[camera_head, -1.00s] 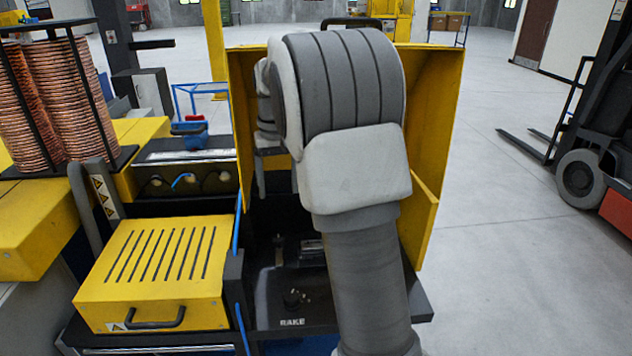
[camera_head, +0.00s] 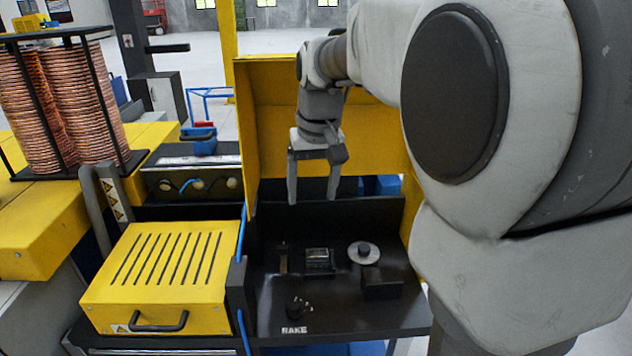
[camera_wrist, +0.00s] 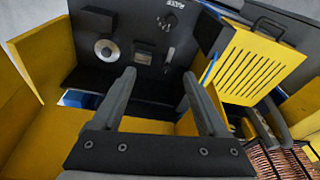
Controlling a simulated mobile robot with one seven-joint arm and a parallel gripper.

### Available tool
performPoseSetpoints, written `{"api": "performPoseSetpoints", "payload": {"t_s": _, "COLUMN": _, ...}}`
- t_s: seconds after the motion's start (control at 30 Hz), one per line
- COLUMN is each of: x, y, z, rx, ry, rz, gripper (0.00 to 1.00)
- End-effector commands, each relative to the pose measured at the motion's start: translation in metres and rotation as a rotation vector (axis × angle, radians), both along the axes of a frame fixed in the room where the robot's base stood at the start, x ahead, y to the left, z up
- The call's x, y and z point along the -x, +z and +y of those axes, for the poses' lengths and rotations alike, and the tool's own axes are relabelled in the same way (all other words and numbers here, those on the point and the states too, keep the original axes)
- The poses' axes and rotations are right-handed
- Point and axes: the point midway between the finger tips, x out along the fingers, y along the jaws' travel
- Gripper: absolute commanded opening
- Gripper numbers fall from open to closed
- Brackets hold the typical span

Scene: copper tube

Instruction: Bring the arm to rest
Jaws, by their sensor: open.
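My gripper (camera_head: 313,192) is open and empty in the head view. Its two fingers point down above the back of a black work surface (camera_head: 340,306), in front of a yellow guard panel (camera_head: 276,115). In the wrist view my gripper (camera_wrist: 163,98) shows both fingers spread apart with nothing between them. My arm crosses the right side of the head view and hides what lies behind it.
The black surface carries a round disc (camera_head: 364,253), a small block (camera_head: 381,283) and a knob (camera_head: 298,306). A yellow slotted box (camera_head: 160,270) with a handle stands to the left. Copper coils (camera_head: 65,105) stand at the far left.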

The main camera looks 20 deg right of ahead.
Motion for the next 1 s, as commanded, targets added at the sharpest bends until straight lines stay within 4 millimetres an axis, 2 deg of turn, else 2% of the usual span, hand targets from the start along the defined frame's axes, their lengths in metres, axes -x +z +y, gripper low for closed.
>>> {"api": "performPoseSetpoints", "payload": {"t_s": 0.57, "x": 0.011, "y": 0.006, "z": 0.005, "rx": 0.001, "ry": 0.007, "rz": -0.017, "gripper": 0.77}}
{"api": "performPoseSetpoints", "payload": {"t_s": 0.67, "x": 0.027, "y": 0.011, "z": 0.011, "rx": 0.003, "ry": 0.017, "rz": -0.042, "gripper": 0.77}}
{"api": "performPoseSetpoints", "payload": {"t_s": 0.83, "x": 0.073, "y": 0.018, "z": 0.027, "rx": 0.01, "ry": 0.044, "rz": -0.107, "gripper": 0.77}}
{"api": "performPoseSetpoints", "payload": {"t_s": 1.0, "x": 0.121, "y": 0.015, "z": 0.041, "rx": 0.02, "ry": 0.075, "rz": -0.178, "gripper": 0.77}}
